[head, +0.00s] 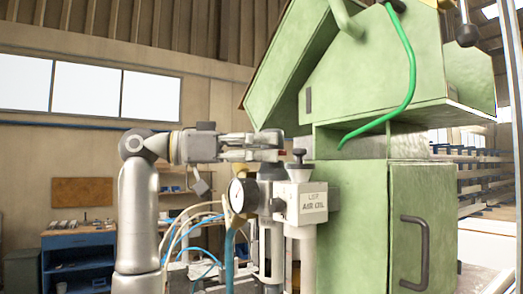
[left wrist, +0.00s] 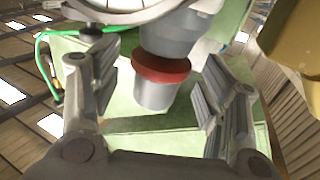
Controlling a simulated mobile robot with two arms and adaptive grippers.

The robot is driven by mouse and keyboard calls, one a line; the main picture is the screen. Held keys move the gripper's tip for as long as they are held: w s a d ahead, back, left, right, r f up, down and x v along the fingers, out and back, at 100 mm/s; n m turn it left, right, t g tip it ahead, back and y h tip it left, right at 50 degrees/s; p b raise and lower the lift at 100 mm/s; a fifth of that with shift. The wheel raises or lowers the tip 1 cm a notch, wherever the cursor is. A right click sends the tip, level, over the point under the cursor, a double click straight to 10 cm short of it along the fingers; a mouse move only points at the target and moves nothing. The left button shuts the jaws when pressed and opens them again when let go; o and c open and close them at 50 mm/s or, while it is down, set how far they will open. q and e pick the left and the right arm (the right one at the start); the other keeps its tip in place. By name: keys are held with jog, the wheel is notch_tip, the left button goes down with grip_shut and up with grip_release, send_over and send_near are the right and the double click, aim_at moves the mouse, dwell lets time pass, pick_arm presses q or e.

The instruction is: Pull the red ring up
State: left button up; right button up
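The red ring (left wrist: 161,68) sits around a grey cylindrical part (left wrist: 156,94) in the left wrist view. In the head view only a small bit of red shows at the fingertips. My left gripper (head: 272,148) reaches in from the left, level, just above the gauge and the air unit. In the left wrist view its two fingers are spread on either side of the ring, with a visible gap on each side. It is open and holds nothing. My right gripper is not in view.
A round pressure gauge (head: 240,195) and a white block lettered AIR OIL (head: 306,202) stand right below the gripper. A green machine housing (head: 357,222) rises close on the right, with a green hose (head: 408,75). A blue workbench (head: 75,262) stands at the back left.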

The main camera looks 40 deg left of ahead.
pick_arm(q)
jog(key=v, duration=1.2)
dwell(0.3)
jog(key=shift+f, duration=0.1)
